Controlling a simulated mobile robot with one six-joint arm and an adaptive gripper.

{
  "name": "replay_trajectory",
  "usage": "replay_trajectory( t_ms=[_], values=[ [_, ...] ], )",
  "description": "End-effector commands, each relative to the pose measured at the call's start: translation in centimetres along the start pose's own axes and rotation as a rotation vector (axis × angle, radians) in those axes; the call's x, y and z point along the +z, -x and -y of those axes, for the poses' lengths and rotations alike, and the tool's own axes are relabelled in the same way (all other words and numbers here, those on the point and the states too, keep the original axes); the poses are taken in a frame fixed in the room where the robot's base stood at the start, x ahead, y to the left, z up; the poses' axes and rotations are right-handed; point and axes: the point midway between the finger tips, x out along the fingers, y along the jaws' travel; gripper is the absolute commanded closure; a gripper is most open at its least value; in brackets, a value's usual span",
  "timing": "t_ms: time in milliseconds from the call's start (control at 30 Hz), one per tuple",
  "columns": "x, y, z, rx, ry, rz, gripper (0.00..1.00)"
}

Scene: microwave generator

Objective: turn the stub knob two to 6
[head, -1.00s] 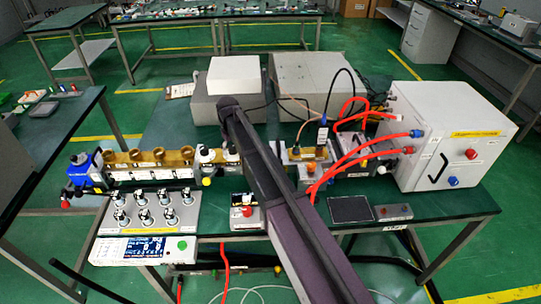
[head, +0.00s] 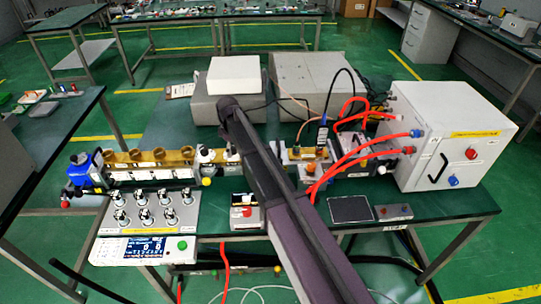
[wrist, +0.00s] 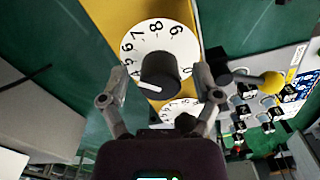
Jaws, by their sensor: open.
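In the wrist view a dark round knob (wrist: 161,66) sits at the centre of a white numbered dial (wrist: 151,42). Whether this is stub knob two is not labelled. In the head view my arm hides the gripper and this knob.
A second white dial (wrist: 181,109) lies close below in the wrist view, partly hidden by my gripper. A yellow ball-ended part (wrist: 272,82) stands to the right. In the head view a white cabinet (head: 455,140) with red hoses stands right, and a knob panel (head: 147,212) at front left.

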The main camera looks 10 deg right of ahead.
Motion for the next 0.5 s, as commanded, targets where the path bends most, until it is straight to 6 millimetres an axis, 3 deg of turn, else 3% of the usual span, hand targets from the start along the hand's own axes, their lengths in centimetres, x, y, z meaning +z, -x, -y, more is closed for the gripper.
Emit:
replay_trajectory(
  t_ms=[500],
  values=[
    [0.01,0.00,-0.01,0.000,0.336,0.000,0.19]
  ],
)
